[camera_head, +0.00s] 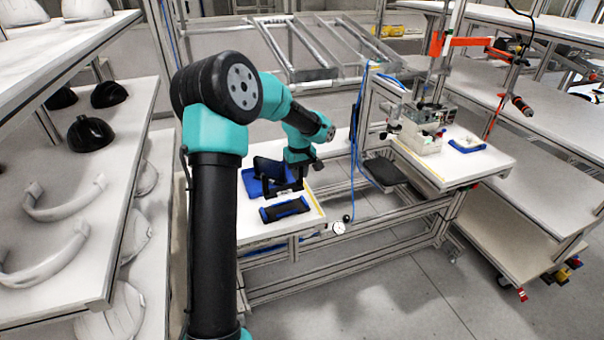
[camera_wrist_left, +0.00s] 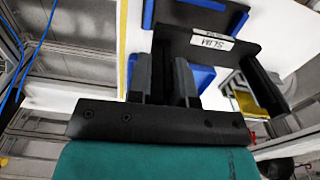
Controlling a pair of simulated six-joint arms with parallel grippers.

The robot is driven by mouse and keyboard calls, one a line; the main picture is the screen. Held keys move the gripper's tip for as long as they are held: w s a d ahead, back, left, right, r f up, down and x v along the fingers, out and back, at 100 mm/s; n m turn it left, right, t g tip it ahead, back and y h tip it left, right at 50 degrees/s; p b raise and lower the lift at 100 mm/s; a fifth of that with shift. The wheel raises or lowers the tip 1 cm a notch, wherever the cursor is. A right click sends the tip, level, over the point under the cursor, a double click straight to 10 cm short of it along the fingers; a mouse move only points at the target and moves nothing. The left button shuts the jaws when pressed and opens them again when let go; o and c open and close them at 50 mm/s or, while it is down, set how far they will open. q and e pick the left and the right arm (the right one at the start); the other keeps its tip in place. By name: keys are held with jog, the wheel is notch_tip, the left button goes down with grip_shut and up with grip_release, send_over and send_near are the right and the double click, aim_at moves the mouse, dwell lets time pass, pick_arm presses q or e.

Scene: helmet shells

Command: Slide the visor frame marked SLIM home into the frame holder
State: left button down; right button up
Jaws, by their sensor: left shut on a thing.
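The black visor frame (camera_wrist_left: 245,45) with a white SLIM label (camera_wrist_left: 211,42) shows in the left wrist view, its label upside down. My left gripper (camera_wrist_left: 164,75) is shut on a dark part of it; the exact grip is hard to see, black on black. A blue holder (camera_wrist_left: 200,76) shows behind and beside the frame. In the head view my left gripper (camera_head: 298,175) is low over the small white table, by a blue holder (camera_head: 253,187) and an upright black plate (camera_head: 268,170). How far the frame sits in the holder cannot be told. My right gripper is not in view.
A blue-and-black piece (camera_head: 285,209) lies at the table's front. Yellow tape (camera_head: 316,203) marks the table edge. A shelf (camera_head: 120,190) with helmet shells stands left. A second bench (camera_head: 465,165) with a fixture stands right, past a gap.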

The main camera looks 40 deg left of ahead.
aim_at(300, 185)
pick_arm(q)
jog(key=shift+f, duration=0.15)
jog(key=shift+f, duration=2.8)
jog(key=shift+f, duration=1.1)
jog(key=c, duration=0.9)
grip_release()
jog(key=shift+c, duration=0.2)
jog(key=shift+r, duration=0.1)
notch_tip(300, 185, up, 17)
jog(key=shift+r, duration=0.1)
